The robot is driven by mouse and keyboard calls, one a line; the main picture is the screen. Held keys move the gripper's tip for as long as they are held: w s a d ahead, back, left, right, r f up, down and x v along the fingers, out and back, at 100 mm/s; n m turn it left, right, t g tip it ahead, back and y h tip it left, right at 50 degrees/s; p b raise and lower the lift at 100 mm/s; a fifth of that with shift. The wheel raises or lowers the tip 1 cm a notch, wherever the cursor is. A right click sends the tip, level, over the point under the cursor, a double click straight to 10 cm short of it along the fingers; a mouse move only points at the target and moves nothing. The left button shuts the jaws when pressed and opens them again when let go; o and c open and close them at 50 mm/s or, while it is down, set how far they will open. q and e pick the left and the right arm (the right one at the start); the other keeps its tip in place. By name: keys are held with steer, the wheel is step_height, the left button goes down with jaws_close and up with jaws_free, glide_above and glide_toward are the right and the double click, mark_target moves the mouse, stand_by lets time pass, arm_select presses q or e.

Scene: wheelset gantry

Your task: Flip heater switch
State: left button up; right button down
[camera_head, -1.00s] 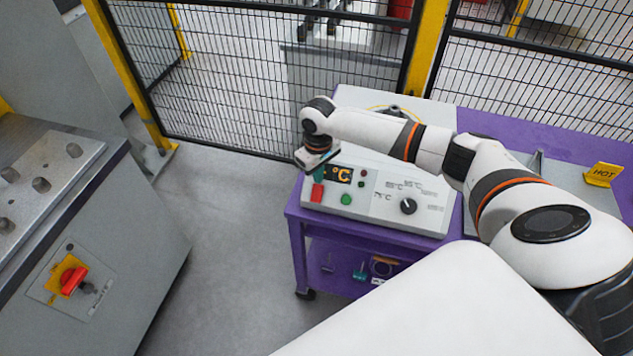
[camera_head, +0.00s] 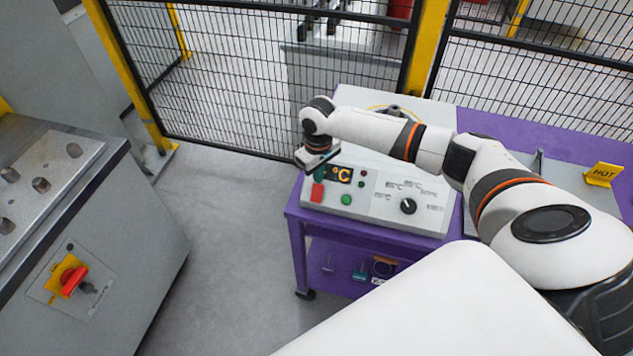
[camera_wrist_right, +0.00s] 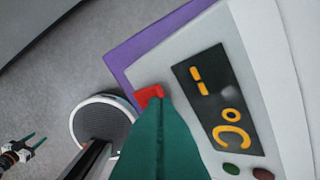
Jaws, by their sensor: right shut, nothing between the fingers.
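The heater (camera_head: 380,195) is a light grey box on a purple cart, with a sloped front panel. A red switch (camera_head: 317,192) is at the panel's left end, left of a dark display (camera_head: 339,174) with orange characters. My right gripper (camera_head: 319,175) points down at the red switch, shut and empty. In the right wrist view its teal fingers (camera_wrist_right: 162,145) cover part of the red switch (camera_wrist_right: 148,95); I cannot tell whether they touch it.
A green button (camera_head: 346,199) and a black dial (camera_head: 408,206) are on the same panel. A yellow HOT sign (camera_head: 602,174) stands on the purple table to the right. A grey cabinet with a red rotary switch (camera_head: 72,279) is at left. Mesh fencing stands behind; the floor between is clear.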

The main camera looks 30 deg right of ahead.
mark_target(318, 185)
steer(key=shift+s+f+b, duration=0.1)
steer(key=shift+f+b, duration=0.35)
steer(key=shift+f, duration=0.7)
stand_by(0.8)
step_height(318, 185, up, 7)
steer(key=p, duration=0.8)
steer(key=shift+r, duration=0.15)
stand_by(0.4)
